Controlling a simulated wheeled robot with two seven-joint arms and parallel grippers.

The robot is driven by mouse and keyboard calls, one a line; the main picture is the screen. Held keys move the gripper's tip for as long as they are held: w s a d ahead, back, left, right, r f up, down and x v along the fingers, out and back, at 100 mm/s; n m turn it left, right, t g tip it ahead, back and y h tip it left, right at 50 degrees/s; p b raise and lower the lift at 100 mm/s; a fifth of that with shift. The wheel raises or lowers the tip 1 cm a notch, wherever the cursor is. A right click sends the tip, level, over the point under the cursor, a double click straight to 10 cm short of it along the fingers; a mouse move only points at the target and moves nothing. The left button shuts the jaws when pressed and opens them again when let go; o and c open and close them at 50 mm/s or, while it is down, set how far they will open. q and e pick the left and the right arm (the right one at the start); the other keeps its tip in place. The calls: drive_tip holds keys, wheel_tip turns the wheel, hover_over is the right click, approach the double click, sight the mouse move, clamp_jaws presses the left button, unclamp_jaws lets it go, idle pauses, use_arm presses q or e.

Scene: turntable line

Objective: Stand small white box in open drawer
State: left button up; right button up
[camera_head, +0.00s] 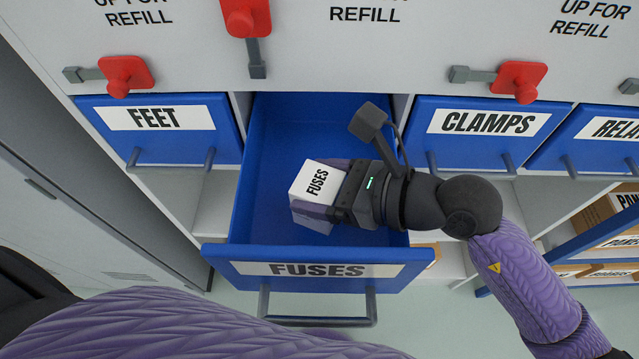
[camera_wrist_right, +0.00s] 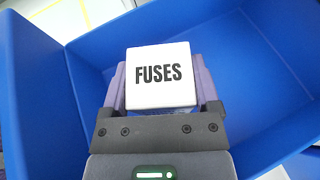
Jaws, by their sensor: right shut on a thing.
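The small white box (camera_head: 317,181) is labelled FUSES. It is inside the open blue drawer (camera_head: 340,253), whose front also reads FUSES. My right gripper (camera_head: 318,208) is shut on the box, reaching in from the right over the drawer. In the right wrist view the box (camera_wrist_right: 160,76) sits between the two purple fingers (camera_wrist_right: 161,88), its labelled face toward the camera. The blue drawer walls (camera_wrist_right: 95,80) surround it there. The box's underside is hidden, so I cannot tell whether it touches the drawer floor. My left gripper is not in view.
The rear of the open drawer is empty. Shelves with brown boxes (camera_head: 600,212) stand at the right.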

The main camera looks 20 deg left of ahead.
drive_tip(key=shift+f+b, duration=0.45)
drive_tip(key=shift+f, duration=0.15)
drive_tip(key=o, duration=1.1)
drive_tip(key=shift+o, duration=0.2)
drive_tip(key=shift+r+p, duration=0.4)
drive_tip(key=shift+r, duration=0.05)
drive_tip(key=v, duration=0.7)
drive_tip(key=shift+d+r, duration=0.25)
drive_tip(key=shift+r, duration=0.05)
